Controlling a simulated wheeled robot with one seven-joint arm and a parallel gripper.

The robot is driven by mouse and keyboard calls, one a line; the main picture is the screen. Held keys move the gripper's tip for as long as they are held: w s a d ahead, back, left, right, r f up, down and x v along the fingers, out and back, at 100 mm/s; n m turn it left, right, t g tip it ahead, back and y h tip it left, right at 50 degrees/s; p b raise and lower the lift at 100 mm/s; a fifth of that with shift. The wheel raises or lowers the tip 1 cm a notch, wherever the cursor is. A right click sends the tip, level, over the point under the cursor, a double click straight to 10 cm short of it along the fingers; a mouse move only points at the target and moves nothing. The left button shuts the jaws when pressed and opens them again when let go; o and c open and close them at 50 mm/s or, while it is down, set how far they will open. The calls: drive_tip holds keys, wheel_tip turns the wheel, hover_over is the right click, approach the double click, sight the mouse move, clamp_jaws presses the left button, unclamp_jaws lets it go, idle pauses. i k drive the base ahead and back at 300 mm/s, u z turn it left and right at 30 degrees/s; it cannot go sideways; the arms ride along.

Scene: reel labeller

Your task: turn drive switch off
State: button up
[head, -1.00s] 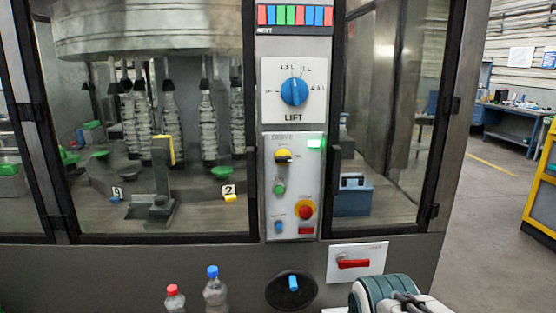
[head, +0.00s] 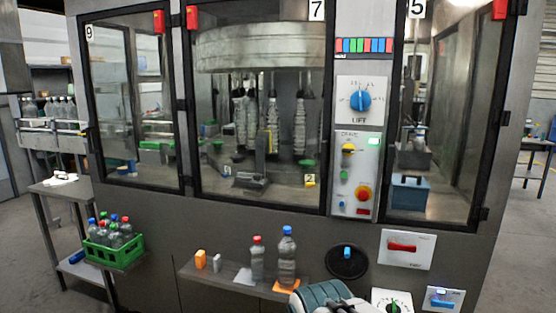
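The DRIVE panel (head: 355,188) is a pale plate on the machine's front, right of the middle window. Its drive switch (head: 348,149) is a small yellow knob near the top; its exact pointing direction is too small to tell. A green lamp (head: 374,141) beside it looks lit. Below are a green button (head: 344,175) and a red knob on yellow (head: 362,194). A teal and grey part of my arm shows at the bottom, in front of the machine and well below the panel. My gripper's fingers are not visible.
A shelf (head: 215,277) with two bottles juts out below the windows. A green crate (head: 113,248) of bottles stands at the left. The blue LIFT knob (head: 361,100) is above the panel. A black round dial (head: 347,261) and red-handled switch (head: 403,247) are below it.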

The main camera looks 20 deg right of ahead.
sight(349, 148)
drive_tip(key=u, duration=0.35)
drive_tip(key=k, duration=0.55)
drive_tip(key=u, duration=0.7)
drive_tip(key=i, duration=1.25)
drive_tip(key=z, duration=1.25)
drive_tip(key=i, duration=0.9)
drive_tip(key=z, duration=0.95)
